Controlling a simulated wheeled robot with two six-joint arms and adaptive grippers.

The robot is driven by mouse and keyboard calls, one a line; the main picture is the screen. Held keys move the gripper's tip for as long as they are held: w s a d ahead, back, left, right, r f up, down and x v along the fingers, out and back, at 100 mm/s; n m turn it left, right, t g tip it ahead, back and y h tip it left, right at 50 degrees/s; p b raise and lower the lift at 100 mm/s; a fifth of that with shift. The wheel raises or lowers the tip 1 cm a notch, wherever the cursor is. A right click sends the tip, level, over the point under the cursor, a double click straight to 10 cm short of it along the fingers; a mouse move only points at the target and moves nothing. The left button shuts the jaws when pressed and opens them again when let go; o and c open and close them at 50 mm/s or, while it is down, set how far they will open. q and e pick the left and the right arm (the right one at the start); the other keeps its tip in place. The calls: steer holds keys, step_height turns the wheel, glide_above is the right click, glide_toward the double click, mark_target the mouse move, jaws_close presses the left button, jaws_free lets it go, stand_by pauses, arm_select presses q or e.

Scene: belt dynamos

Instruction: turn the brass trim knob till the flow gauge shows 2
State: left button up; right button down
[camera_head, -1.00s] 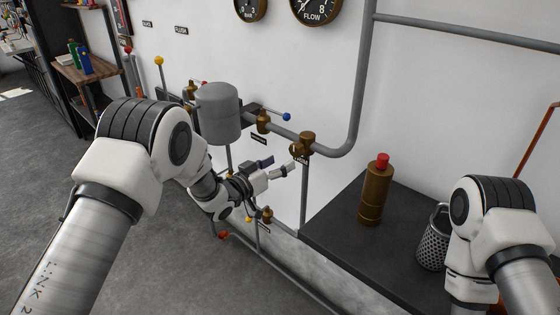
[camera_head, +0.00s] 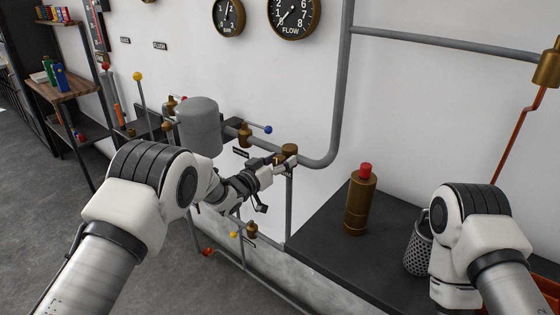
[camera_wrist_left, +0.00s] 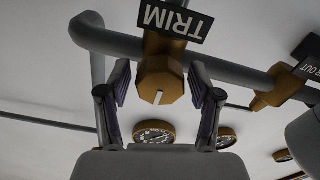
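In the head view the brass trim fitting (camera_head: 289,150) is partly covered by my left gripper (camera_head: 284,161). In the left wrist view my left gripper (camera_wrist_left: 160,100) is open, one finger on each side of the knob, with gaps showing. The flow gauge (camera_head: 293,15) is on the wall above; its needle seems to point to the lower left, near the low end. My right gripper is out of view; only its arm shows.
A grey tank (camera_head: 198,126) and a blue-tipped lever (camera_head: 267,129) are left of the trim fitting. A dark bench (camera_head: 325,235) at right holds a brass bottle (camera_head: 360,205) with a red cap and a mesh basket (camera_head: 417,252). A bar gauge (camera_head: 228,17) is beside the flow gauge.

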arm_select(q)
steer(key=c, duration=0.8)
steer(key=shift+f+m+b, duration=0.2)
steer(key=shift+m+b, duration=0.9)
steer(key=shift+b, duration=0.15)
steer(key=shift+r+m, duration=0.15)
steer(key=shift+m, duration=0.15)
steer(key=shift+r, duration=0.1)
steer(key=o, duration=1.1)
steer(key=shift+o, duration=0.2)
steer(key=shift+s, duration=0.1)
steer(key=v, duration=1.2)
